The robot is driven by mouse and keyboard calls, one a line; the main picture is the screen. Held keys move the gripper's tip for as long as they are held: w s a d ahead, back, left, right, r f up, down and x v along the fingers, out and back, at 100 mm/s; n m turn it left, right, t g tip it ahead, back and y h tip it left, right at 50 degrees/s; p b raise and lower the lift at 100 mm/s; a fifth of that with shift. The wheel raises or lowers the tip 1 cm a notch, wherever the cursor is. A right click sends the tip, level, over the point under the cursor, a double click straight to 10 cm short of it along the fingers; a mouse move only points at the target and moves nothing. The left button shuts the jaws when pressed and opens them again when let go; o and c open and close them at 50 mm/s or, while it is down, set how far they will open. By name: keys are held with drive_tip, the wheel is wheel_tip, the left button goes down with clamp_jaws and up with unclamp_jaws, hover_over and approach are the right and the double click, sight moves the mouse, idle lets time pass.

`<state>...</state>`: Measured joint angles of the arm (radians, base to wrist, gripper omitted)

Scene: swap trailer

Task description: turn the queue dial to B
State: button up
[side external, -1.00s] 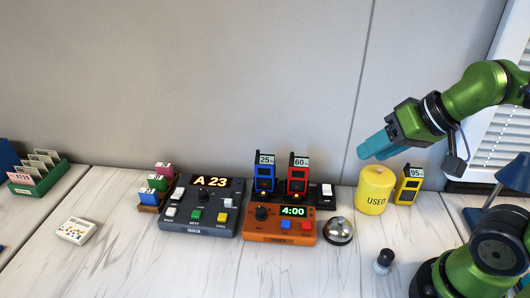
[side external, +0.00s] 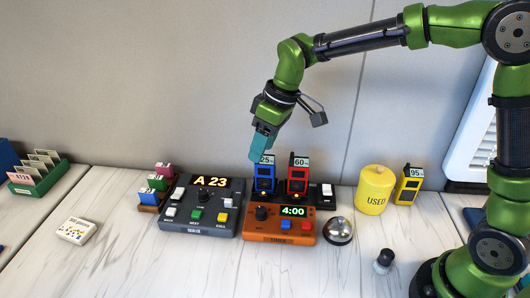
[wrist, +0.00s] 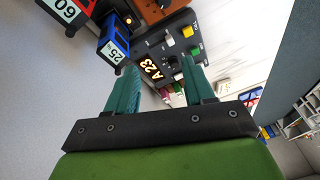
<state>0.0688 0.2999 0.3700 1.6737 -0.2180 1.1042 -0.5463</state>
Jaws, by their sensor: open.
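The dark grey queue console (side external: 190,221) stands on the table left of centre, its display (side external: 211,181) reading "A 23". A dark knob (side external: 202,191) sits just below the display. White, green and yellow buttons are on its face. My gripper (side external: 256,152) is open and empty, above and to the right of the console, close over the blue radio (side external: 264,178). In the wrist view the fingers (wrist: 157,85) are apart, with the display (wrist: 151,69) and the knob (wrist: 173,59) seen beyond and between them.
The orange timer (side external: 277,237) reading "4:00" is right of the console. The red radio (side external: 298,176) stands behind it. A bell (side external: 339,230), a yellow "USED" can (side external: 374,191) and a yellow radio (side external: 408,190) are farther right. Small coloured blocks (side external: 153,193) are left of the console.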

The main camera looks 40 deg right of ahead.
sight(203, 191)
drive_tip(key=w+a+n+y, duration=0.1)
drive_tip(key=w+a+n, duration=0.4)
drive_tip(key=w+n, duration=0.35)
drive_tip(key=shift+m+y, duration=0.3)
drive_tip(key=shift+m, duration=0.05)
drive_tip(key=x, duration=1.6)
drive_tip(key=shift+s+d+f, duration=0.2)
clamp_jaws()
